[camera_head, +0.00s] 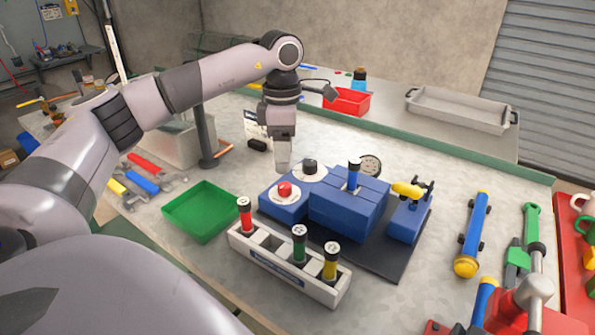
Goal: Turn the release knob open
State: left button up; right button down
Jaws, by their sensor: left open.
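A blue receiver block (345,212) stands on a dark base plate (400,255) in the middle of the bench. At its left end are a red knob (285,188) and a black knob (310,167), each on a pale round disc. Which one is the release knob I cannot tell. A yellow lever (408,189) sits on the right-hand blue block. My left gripper (283,165) points down just behind and above the red knob, left of the black one, apparently touching neither. It is open; the finger gap is hard to see. My right gripper is out of view.
A white rack (290,272) with red-, green- and yellow-marked plugs stands in front of the block. A green tray (200,211) lies left. A blue tube with yellow ends (472,233) lies right. A red bin (346,101) and a grey tray (461,112) are behind.

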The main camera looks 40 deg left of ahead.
aim_at(284, 184)
pick_arm(q)
jog(key=shift+s+f, duration=0.2)
jog(key=shift+f, duration=3.3)
jog(key=c, duration=1)
